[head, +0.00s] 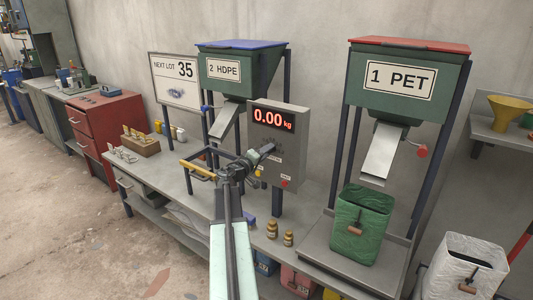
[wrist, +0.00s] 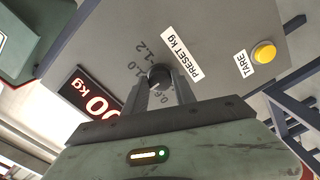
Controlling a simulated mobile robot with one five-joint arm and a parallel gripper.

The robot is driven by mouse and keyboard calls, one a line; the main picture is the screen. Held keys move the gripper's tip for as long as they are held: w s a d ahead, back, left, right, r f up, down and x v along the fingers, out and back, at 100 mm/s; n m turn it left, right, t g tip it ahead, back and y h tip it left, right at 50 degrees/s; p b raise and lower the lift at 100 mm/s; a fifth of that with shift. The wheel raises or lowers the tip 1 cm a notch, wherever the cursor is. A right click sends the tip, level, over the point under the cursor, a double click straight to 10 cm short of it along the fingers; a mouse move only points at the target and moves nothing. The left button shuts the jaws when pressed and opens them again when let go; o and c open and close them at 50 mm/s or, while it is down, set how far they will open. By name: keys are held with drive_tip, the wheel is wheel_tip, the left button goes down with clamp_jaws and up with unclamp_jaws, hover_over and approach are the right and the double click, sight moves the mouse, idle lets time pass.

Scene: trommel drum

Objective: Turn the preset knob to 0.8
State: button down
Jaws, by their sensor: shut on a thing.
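The dark round preset knob (wrist: 159,74) sits on a grey control box under the label PRESET kg (wrist: 183,58). Scale marks show beside it; 1.0 and 1.2 are readable, and another mark is partly hidden. The knob's pointer cannot be made out. My gripper (wrist: 163,84) is shut on the knob, one finger on each side. In the head view my gripper (head: 264,152) reaches the left part of the box (head: 291,150) and hides the knob. The red display (head: 272,118) reads 0.00 kg.
A yellow TARE button (wrist: 264,52) is right of the knob in the wrist view. A hopper marked 1 PET (head: 402,80) stands over a green bin (head: 360,225); the 2 HDPE hopper (head: 223,69) stands behind. Small brass weights (head: 272,229) stand on the bench.

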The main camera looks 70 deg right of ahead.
drive_tip(key=shift+w+d, duration=0.1)
drive_tip(key=c, duration=1)
unclamp_jaws()
drive_tip(key=v, duration=0.8)
